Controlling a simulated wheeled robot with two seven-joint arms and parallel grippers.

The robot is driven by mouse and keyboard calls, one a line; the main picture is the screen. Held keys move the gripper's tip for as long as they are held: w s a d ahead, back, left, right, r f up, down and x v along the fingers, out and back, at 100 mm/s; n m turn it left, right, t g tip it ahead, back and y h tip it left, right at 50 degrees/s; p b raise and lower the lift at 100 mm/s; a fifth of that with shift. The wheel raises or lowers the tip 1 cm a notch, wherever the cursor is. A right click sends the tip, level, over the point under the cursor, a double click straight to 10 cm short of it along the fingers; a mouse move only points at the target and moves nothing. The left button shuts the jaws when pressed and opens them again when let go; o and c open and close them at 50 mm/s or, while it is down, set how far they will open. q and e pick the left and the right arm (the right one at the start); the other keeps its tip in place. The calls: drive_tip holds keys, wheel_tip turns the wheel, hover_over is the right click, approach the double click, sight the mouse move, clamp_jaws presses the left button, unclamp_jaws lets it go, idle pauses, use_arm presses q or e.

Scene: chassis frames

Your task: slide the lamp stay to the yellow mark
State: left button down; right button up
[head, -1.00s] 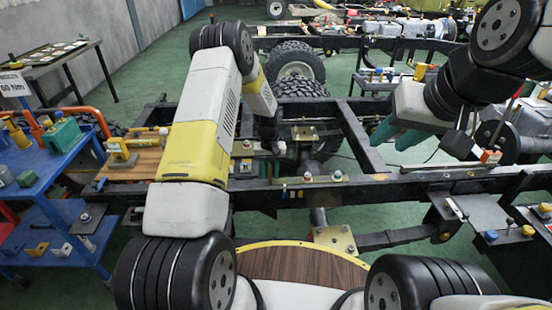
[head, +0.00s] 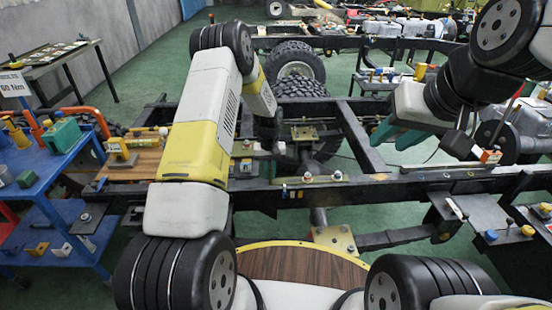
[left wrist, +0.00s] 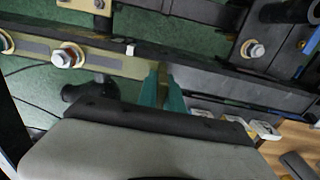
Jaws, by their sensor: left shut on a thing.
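The olive slotted strip (left wrist: 100,62), which I take to be the lamp stay, lies along the dark chassis rail, with bolts and washers on it. In the head view the strip (head: 322,181) lies on the near rail with small bolt heads on top. My left gripper (left wrist: 161,84) has teal fingers closed together at the strip's end, shut on it. In the head view my left arm hides these fingers. My right gripper (head: 397,134) hangs open and empty over the chassis. I cannot clearly make out the yellow mark; small coloured ticks (head: 284,190) show on the rail's side.
The chassis rail (head: 420,186) runs across the view, with a wheel (head: 297,85) beyond it. A blue cart (head: 45,180) with tools stands at the left. A wooden board (head: 145,163) lies left of my left arm. A small white block (left wrist: 130,49) sits on the rail near the fingers.

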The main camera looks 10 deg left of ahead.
sight(287, 181)
idle(0.9)
use_arm(q)
drive_tip(key=d, duration=0.3)
drive_tip(key=w+d, duration=0.1)
drive_tip(key=d, duration=0.2)
drive_tip(key=shift+w+d, duration=0.15)
drive_tip(key=shift+d, duration=0.05)
drive_tip(key=c, duration=1.5)
unclamp_jaws()
drive_tip(key=shift+r, duration=0.1)
wheel_tip(287, 181, up, 8)
drive_tip(key=shift+f, duration=0.15)
